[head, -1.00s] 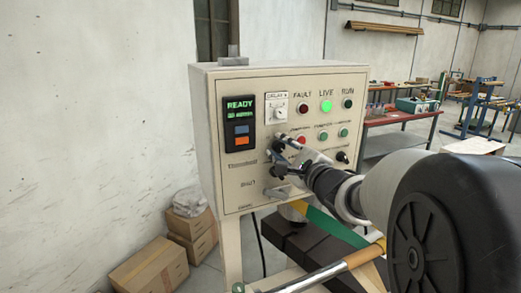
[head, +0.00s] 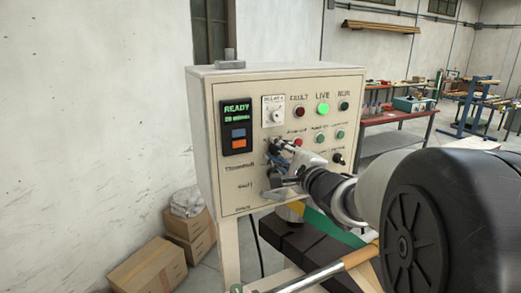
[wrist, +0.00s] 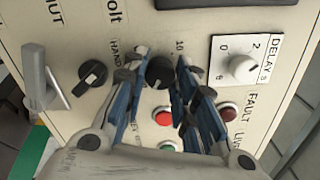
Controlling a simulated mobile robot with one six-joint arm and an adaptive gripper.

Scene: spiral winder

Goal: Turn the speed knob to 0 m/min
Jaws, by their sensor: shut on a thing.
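The speed knob (wrist: 160,70), round and black, sits on the cream panel beside a "10" mark in the wrist view. My gripper (wrist: 159,78) has its blue-padded fingers on either side of the knob, shut on it. In the head view my gripper (head: 275,150) reaches the panel below the display, and its fingers hide the knob. The display (head: 237,112) reads READY in green, with a smaller line that looks like 20 m/min. The knob's exact pointer angle is hard to make out.
A white DELAY dial (wrist: 243,67) and a red button (wrist: 164,117) are close to my fingers. A black selector (wrist: 93,74) and a grey lever handle (wrist: 42,80) are on the other side. The LIVE lamp (head: 323,109) glows green. Cardboard boxes (head: 150,270) stand on the floor at left.

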